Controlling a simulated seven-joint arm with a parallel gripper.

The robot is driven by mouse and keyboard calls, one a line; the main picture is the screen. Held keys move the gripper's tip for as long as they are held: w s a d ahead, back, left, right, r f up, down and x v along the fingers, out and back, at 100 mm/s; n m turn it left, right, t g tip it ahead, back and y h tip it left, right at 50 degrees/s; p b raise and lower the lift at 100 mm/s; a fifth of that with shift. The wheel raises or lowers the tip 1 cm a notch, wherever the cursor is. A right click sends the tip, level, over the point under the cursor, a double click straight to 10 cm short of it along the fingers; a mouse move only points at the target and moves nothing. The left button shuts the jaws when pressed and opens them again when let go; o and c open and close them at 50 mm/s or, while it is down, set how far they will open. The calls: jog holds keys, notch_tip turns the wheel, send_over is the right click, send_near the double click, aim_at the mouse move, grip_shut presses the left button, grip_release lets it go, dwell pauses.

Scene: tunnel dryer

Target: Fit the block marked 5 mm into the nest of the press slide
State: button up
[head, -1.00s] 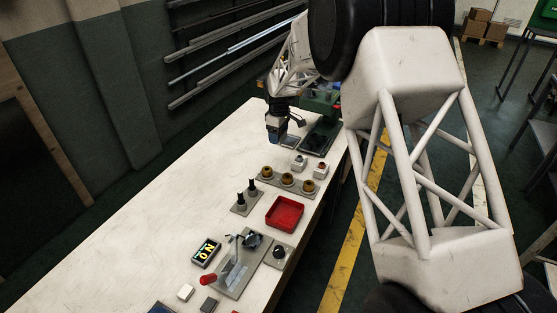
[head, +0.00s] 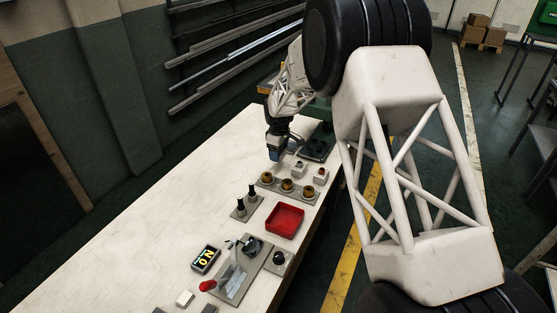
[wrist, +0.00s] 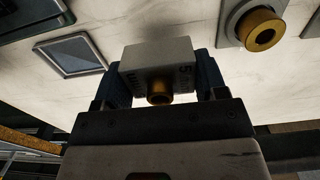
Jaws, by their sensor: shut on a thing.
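My gripper (head: 274,158) is shut on a pale grey block (wrist: 160,60), held between its two blue fingers above the bench. In the wrist view the block's face carries a 5 and further letters, seen turned over and partly in shade. A brass-coloured round part (wrist: 160,92) shows just below the block, in front of the gripper body. In the head view the block is too small and hidden to make out. A green machine (head: 319,107) with a dark base (head: 316,149) stands at the far end. I cannot make out the slide's nest.
A plate with several brass-ringed parts (head: 288,185) lies close to my gripper. The bench's left side is clear.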

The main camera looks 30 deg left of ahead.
aim_at(278, 166)
jog(key=shift+f, duration=1.95)
jog(key=shift+f, duration=0.15)
jog(key=o, duration=1.1)
jog(key=shift+c, duration=0.2)
jog(key=shift+s+r, duration=0.15)
jog(key=shift+r, duration=3.7)
